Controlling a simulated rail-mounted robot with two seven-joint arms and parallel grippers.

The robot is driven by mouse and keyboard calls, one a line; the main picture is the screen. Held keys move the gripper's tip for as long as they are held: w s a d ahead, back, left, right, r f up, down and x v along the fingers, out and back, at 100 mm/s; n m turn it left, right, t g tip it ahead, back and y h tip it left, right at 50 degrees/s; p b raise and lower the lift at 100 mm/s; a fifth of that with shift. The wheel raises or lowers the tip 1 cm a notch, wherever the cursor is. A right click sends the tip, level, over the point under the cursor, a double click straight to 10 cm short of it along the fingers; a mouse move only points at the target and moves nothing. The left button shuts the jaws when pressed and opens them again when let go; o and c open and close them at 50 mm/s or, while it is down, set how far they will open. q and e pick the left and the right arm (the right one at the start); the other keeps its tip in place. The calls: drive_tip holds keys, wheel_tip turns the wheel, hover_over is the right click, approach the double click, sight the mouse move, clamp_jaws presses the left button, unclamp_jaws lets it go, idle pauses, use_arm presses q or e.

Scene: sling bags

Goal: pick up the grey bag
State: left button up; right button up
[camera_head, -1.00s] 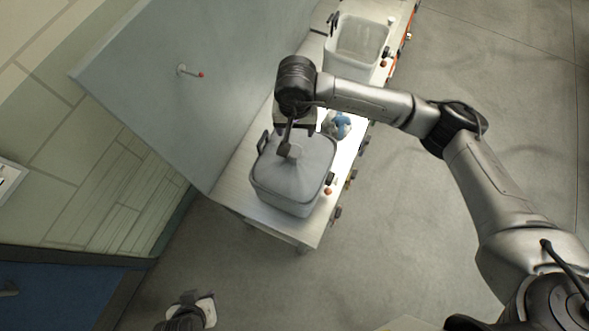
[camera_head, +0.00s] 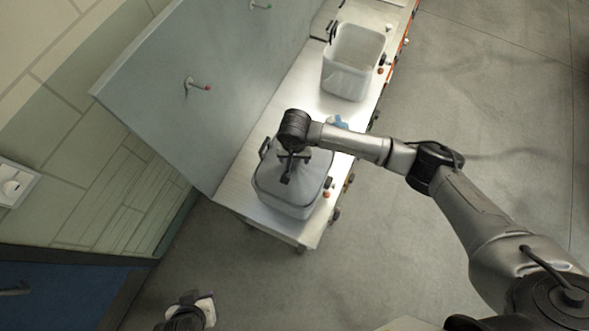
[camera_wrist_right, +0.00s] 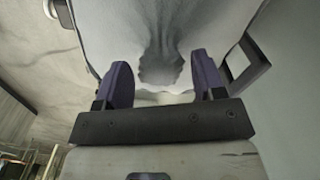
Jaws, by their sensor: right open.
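The grey bag (camera_head: 311,178) lies at the near end of the long bench, its pale grey cloth covering a box-shaped tub with dark side handles. My right gripper (camera_head: 287,178) is over the middle of the bag, pointing down. In the right wrist view, its two purple-padded fingers (camera_wrist_right: 161,80) are apart. A gathered, shadowed fold of the bag (camera_wrist_right: 165,45) shows just beyond and between them; I cannot tell whether they touch it. My left gripper (camera_head: 191,312) is only partly in view at the bottom edge, away from the bench; its jaws are unclear.
An empty white tub (camera_head: 352,62) stands farther along the bench (camera_head: 234,189). A small blue item (camera_head: 338,123) lies between it and the bag, partly behind my right arm. A grey upright panel (camera_head: 205,60) with pegs borders the left side. Floor is clear at right.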

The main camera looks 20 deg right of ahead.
drive_tip(key=shift+f, duration=0.7)
clamp_jaws()
